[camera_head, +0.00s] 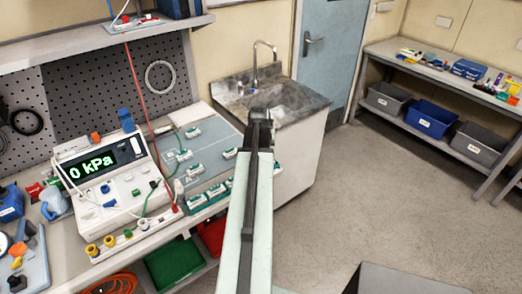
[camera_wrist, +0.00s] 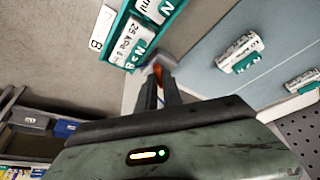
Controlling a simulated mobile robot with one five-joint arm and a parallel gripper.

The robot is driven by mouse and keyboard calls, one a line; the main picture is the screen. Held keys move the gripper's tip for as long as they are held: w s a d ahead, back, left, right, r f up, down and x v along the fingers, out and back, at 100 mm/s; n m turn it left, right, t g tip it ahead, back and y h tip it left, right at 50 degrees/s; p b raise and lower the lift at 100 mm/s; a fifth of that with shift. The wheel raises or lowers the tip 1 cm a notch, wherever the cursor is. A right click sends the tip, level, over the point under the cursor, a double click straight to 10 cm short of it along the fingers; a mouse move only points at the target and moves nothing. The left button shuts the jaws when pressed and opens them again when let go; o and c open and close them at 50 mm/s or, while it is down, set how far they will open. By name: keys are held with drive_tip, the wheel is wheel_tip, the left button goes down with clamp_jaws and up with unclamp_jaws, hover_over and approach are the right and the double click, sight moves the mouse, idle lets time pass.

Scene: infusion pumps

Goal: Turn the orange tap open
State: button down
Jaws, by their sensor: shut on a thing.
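A pale grey part surrounds the fingertips. In the head view my gripper (camera_head: 258,120) is at the far end of my arm, near the bench's right end, and its fingertips are hidden. An orange knob (camera_head: 16,262) shows on a grey board at the lower left, well apart from my gripper.
A teal-edged rack with labelled white blocks (camera_wrist: 140,35) is close to my fingers. The pressure unit reading 0 kPa (camera_head: 105,175) stands on the bench to the left. A sink (camera_head: 285,100) is behind my arm's end. The floor (camera_head: 400,200) at the right is clear.

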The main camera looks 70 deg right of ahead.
idle(0.5)
drive_tip(key=c, duration=1.5)
unclamp_jaws()
drive_tip(key=w+p+v, duration=0.1)
drive_tip(key=p+v, duration=0.6)
drive_tip(key=shift+s+r, duration=0.35)
drive_tip(key=shift+s, duration=0.2)
drive_tip(key=shift+a, duration=0.15)
